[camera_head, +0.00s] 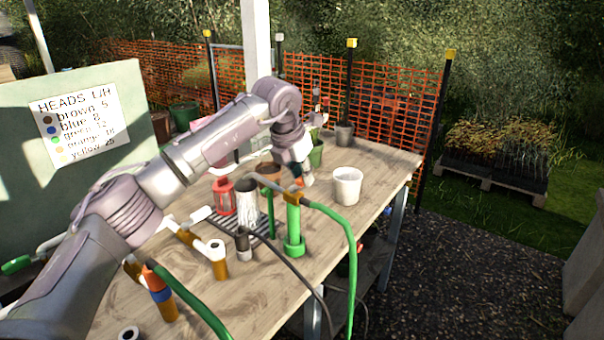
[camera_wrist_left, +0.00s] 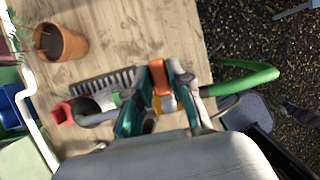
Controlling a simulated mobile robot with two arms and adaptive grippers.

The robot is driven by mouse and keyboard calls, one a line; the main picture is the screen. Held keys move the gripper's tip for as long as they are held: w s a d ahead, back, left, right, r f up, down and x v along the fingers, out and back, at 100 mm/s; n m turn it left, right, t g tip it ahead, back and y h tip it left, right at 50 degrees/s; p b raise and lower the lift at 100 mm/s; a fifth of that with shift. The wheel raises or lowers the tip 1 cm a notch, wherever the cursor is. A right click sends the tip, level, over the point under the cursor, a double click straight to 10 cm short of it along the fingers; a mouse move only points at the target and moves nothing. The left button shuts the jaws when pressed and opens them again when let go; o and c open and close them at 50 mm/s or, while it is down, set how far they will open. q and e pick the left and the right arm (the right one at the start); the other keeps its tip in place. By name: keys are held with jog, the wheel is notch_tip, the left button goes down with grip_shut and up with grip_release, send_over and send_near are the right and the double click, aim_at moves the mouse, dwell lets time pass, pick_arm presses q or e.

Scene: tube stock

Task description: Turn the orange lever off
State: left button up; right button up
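An orange lever (camera_head: 293,197) sits on top of an upright green pipe (camera_head: 293,228) with a green hose running from it. In the left wrist view the orange lever (camera_wrist_left: 160,78) shows between the far ends of my left gripper's teal-padded fingers. My left gripper (camera_head: 306,180) points down just above and behind the pipe's top in the head view. Its fingers (camera_wrist_left: 158,92) are apart, one on each side of the lever; whether they touch it cannot be told. My right gripper is not in view.
A second hose-topped pipe (camera_head: 160,296) and a brown-and-white fitting (camera_head: 217,258) stand nearer the front. The table's right edge is close.

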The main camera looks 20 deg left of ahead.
aim_at(310, 201)
pick_arm(q)
grip_shut()
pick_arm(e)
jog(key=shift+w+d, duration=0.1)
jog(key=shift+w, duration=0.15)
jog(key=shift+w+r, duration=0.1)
pick_arm(q)
jog(key=shift+m, duration=0.3)
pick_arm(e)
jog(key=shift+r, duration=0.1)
pick_arm(q)
jog(key=s+m+g+h+p, duration=0.1)
jog(key=m+p, duration=0.1)
jog(key=m, duration=0.3)
jog(key=s+d+m+g+h+p, duration=0.1)
jog(key=m+g+p, duration=0.1)
jog(key=m, duration=0.3)
jog(key=s+d+m+g+h+p, duration=0.1)
jog(key=m+g+p, duration=0.1)
jog(key=m, duration=0.3)
jog(key=shift+s+m, duration=0.2)
jog(key=shift+m, duration=0.1)
jog(key=shift+s+m+g+p, duration=0.25)
jog(key=shift+m+g+p, duration=0.15)
jog(key=shift+m, duration=0.5)
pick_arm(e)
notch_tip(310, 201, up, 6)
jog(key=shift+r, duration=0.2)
